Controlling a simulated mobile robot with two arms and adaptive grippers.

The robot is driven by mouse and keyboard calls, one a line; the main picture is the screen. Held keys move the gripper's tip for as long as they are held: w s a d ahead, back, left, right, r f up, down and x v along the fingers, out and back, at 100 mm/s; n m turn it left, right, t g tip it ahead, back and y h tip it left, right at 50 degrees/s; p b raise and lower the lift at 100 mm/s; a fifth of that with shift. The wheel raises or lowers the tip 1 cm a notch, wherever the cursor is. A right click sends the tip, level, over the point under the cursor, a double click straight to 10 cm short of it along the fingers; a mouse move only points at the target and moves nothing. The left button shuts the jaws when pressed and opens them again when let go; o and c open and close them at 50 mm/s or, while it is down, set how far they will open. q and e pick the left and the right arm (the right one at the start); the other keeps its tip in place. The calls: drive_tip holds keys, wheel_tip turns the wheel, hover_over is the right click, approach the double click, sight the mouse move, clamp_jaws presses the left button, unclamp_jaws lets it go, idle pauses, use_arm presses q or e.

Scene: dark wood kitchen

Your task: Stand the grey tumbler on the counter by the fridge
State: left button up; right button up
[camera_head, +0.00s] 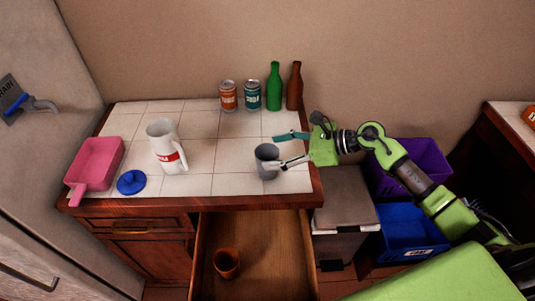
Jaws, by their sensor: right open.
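The grey tumbler (266,161) stands upright on the white tiled counter (215,152), near its right front edge. The fridge (38,95) is at the far left, beside the counter. My right gripper (276,151) is open, its two fingers pointing left. One finger reaches to the tumbler's right side and the other is behind it; I cannot tell whether either touches it. My left gripper is out of view.
A white pitcher (166,146), pink pan (95,163) and blue lid (131,182) stand left. Cans (228,95) and bottles (274,86) line the back. An open drawer (252,240) below holds an orange-brown cup (227,263). Purple (432,158) and blue (410,234) bins stand right.

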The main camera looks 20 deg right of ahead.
drive_tip(key=b+v, duration=0.3)
drive_tip(key=v, duration=0.6)
